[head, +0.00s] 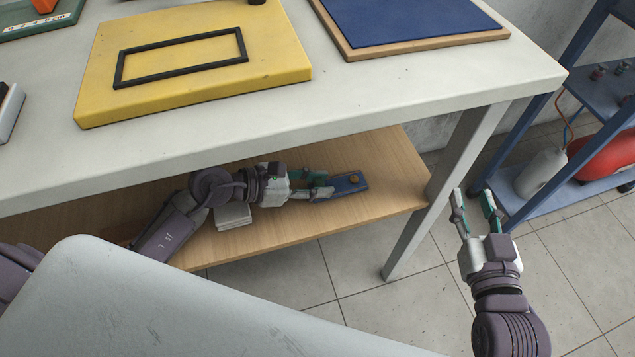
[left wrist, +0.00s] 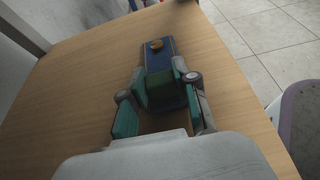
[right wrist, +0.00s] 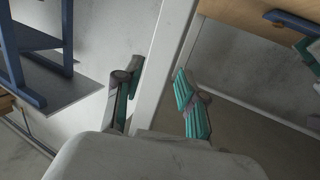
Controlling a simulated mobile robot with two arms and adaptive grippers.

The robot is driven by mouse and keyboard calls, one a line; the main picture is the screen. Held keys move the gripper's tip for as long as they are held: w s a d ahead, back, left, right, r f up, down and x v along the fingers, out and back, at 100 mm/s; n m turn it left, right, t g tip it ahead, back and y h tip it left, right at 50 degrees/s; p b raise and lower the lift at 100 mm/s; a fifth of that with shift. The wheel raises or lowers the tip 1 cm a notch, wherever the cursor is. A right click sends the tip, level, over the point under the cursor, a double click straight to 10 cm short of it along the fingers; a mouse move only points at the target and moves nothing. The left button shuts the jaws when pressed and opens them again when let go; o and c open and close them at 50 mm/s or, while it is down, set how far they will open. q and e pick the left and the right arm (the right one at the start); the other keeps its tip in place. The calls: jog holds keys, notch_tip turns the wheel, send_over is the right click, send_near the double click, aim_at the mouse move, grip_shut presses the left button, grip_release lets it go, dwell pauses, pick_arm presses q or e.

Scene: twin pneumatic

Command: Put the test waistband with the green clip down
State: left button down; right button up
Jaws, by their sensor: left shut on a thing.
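The test waistband is a dark blue strip (head: 351,182) with a brass-coloured round piece near its far end, over the wooden lower shelf. It also shows in the left wrist view (left wrist: 158,62), with a dark green clip (left wrist: 161,91) between the fingers. My left gripper (head: 322,188) is shut on the green clip, under the table top. The strip lies flat at shelf level; I cannot tell whether it touches the shelf. My right gripper (head: 474,197) is open and empty, in the air right of the table leg.
The wooden lower shelf (head: 395,165) is bare around the strip. A small white block (head: 233,216) lies behind my left wrist. The table top (head: 390,95) overhangs the shelf. A table leg (head: 440,190) stands at the right. A blue cart (head: 590,185) stands further right.

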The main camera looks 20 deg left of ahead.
pick_arm(q)
jog(key=shift+f, duration=0.1)
jog(key=c, duration=0.9)
grip_release()
jog(key=shift+o, duration=0.2)
pick_arm(e)
jog(key=shift+r, duration=0.3)
